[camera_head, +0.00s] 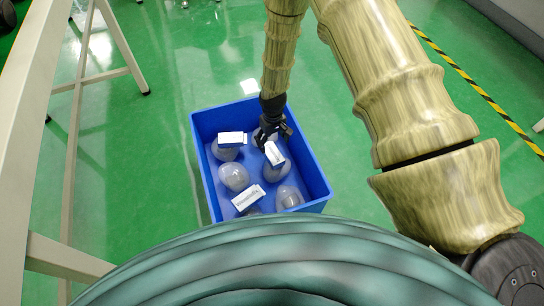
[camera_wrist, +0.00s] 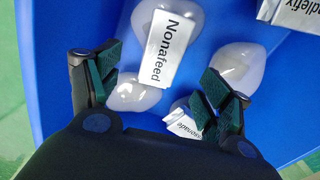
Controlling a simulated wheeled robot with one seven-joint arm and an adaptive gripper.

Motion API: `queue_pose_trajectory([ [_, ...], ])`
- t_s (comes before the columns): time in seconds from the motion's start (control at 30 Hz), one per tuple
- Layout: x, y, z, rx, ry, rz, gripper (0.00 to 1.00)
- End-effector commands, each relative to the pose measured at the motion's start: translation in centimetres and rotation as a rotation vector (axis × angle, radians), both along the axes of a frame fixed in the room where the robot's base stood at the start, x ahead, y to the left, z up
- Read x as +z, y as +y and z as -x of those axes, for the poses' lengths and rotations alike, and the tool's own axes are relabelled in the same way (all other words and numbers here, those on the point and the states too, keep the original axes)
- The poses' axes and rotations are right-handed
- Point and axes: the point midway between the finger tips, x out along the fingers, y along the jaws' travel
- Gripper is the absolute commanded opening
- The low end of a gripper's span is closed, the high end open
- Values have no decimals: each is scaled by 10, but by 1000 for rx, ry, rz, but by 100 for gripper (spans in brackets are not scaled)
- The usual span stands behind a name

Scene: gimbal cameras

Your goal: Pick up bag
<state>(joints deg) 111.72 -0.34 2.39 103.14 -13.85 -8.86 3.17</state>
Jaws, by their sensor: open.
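Several rounded, pale grey translucent bags lie in a blue crate (camera_head: 317,178); some carry white labels. In the head view one bag (camera_head: 234,178) lies at the left centre, another (camera_head: 290,196) at the front right, and a labelled one (camera_head: 270,172) just below my gripper (camera_head: 271,136). In the wrist view a bag labelled "Nonafeed" (camera_wrist: 143,18) lies beyond and between the fingers of my gripper (camera_wrist: 162,85). Another bag (camera_wrist: 240,62) is beside the right finger. My gripper is open and empty inside the crate's back part. Its body hides part of the crate.
The crate walls (camera_wrist: 50,60) rise close around my gripper. The crate stands on a shiny green floor (camera_head: 150,140). A white metal frame (camera_head: 60,150) stands at the left. Yellow-black floor tape (camera_head: 475,80) runs along the right.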

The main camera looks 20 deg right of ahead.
Motion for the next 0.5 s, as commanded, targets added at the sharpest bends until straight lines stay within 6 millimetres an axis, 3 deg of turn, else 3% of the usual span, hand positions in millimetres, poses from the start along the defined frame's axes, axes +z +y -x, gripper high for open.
queue_pose_trajectory([
  [0.1,-19,1,0,1,0,0,79],
  [0.33,-30,2,1,3,0,0,79],
  [0.5,-48,4,5,5,1,0,79],
])
